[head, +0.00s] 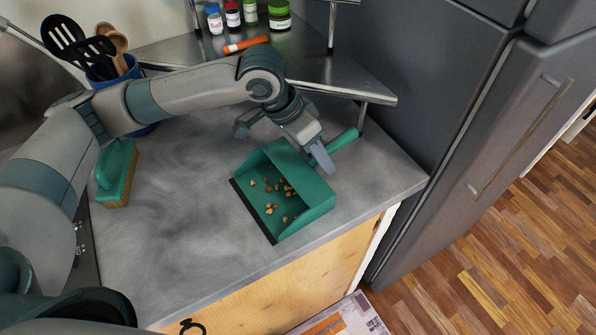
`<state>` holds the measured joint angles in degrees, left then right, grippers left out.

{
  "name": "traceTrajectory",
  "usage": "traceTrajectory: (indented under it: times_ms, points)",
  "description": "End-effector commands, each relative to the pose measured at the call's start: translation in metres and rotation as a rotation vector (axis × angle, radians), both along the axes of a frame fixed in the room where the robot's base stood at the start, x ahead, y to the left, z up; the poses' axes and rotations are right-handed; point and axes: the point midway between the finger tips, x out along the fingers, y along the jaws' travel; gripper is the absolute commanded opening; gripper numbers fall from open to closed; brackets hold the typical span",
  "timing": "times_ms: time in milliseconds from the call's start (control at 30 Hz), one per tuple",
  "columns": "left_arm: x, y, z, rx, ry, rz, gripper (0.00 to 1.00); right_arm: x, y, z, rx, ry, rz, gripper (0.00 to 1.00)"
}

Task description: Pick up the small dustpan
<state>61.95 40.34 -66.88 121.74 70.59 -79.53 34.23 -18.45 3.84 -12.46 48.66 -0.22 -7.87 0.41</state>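The green dustpan (307,187) lies on the grey stone counter, its black lip toward the lower left and several small brown crumbs (271,209) in it. Its green handle (343,141) points up and right. My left gripper (322,158) is at the base of the handle, and one finger passes in front of it. The other finger is not clear, so I cannot tell whether the gripper is closed on the handle. My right gripper is not in view.
A green brush (117,174) lies at the left of the counter. A blue holder with utensils (128,75), a metal shelf (350,82) with jars and an orange item (246,44) stand behind. A dark fridge (455,110) is at the right. The front counter (180,240) is clear.

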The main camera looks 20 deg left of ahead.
Motion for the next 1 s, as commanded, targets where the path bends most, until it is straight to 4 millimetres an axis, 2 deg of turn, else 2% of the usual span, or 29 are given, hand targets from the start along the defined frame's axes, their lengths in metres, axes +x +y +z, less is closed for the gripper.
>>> traceTrajectory:
  times_ms: [200,600,767,800,1000]
  points:
    - [0.0015,-0.0035,-0.0097,0.000,0.000,0.000,0.42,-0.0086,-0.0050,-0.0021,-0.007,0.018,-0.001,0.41]
    - [0.0015,-0.0034,-0.0093,0.001,-0.001,-0.001,0.42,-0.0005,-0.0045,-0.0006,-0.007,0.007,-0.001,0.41]
    - [0.0015,-0.0034,-0.0092,0.001,-0.001,-0.001,0.04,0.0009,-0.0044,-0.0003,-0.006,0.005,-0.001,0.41]
    - [0.0015,-0.0034,-0.0092,0.001,-0.001,-0.001,0.00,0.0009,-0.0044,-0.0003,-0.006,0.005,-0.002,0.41]
    - [0.0017,-0.0035,-0.0088,0.000,-0.002,0.000,0.00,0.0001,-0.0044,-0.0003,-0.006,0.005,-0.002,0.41]
